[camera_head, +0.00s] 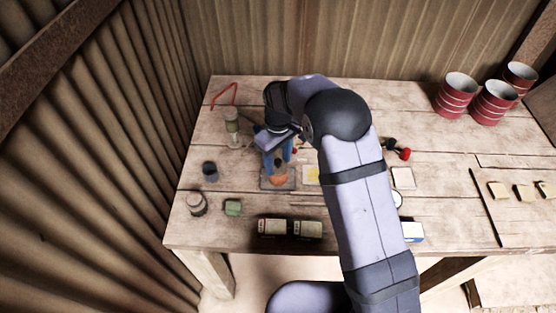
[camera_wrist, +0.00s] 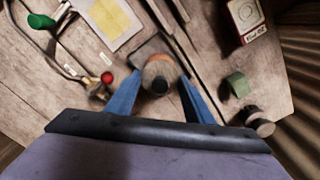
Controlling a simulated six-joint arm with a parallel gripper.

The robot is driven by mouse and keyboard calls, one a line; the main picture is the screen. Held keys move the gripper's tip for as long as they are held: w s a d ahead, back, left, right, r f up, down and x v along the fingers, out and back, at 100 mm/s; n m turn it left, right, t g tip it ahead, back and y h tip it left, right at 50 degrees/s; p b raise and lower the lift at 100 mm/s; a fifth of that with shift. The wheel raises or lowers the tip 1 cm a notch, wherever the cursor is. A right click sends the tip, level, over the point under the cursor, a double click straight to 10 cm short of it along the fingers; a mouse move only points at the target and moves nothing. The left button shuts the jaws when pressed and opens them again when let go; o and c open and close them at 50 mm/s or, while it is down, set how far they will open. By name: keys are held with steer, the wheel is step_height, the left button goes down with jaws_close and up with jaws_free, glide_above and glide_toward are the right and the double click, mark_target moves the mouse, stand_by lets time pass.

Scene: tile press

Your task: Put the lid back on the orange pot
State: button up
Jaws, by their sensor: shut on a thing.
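The orange pot (camera_head: 278,179) stands on a small dark grey plate (camera_head: 266,184) left of the table's middle. My gripper (camera_head: 278,163) is just above it, its blue fingers pointing down at the pot's top. In the wrist view my gripper (camera_wrist: 160,78) has a finger on each side of a round, brownish lid (camera_wrist: 158,69) with a black knob (camera_wrist: 160,85), and is shut on it. The lid is over the pot, and the plate also shows behind it (camera_wrist: 150,48). I cannot tell whether the lid touches the pot's rim.
Left of the pot are a green block (camera_head: 232,207), a jar (camera_head: 197,205), a dark cup (camera_head: 210,172) and a bottle (camera_head: 232,132). A yellow note (camera_wrist: 110,18) and a red knob (camera_wrist: 107,77) lie on the other side.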

steer(key=o, duration=1.6)
steer(key=shift+r, duration=0.1)
steer(key=shift+r+p, duration=2.65)
steer(key=shift+r, duration=0.75)
steer(key=shift+c, duration=0.3)
jaws_close()
steer(key=shift+f, duration=0.35)
